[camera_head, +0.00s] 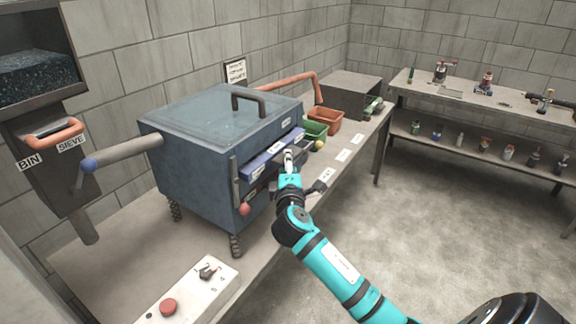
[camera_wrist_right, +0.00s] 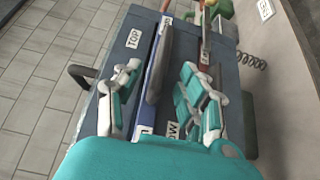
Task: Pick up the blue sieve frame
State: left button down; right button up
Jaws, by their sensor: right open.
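The blue sieve frame (camera_head: 262,161) sits in the upper slot of the dark blue shaker box (camera_head: 190,155), its front edge sticking out. In the right wrist view, the frame (camera_wrist_right: 154,79) is a blue strip with a dark handle bar along it, beside the TOP label. My right gripper (camera_head: 289,161) is at the front of the box, close to the frame. In the right wrist view, my right gripper (camera_wrist_right: 160,98) is open, its fingers on either side of the frame and handle. I cannot tell if they touch. My left gripper is not in view.
Green (camera_head: 315,130) and orange bins (camera_head: 325,118) stand behind the gripper on the bench. A control panel with a red button (camera_head: 168,307) is at the near end. A shelf (camera_head: 480,95) with bottles stands at right. The floor between is clear.

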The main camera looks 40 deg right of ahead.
jog(key=shift+s+a, duration=0.1)
jog(key=v, duration=1.1)
jog(key=shift+s+a, duration=0.2)
jog(key=shift+s, duration=0.15)
jog(key=shift+w+d, duration=0.1)
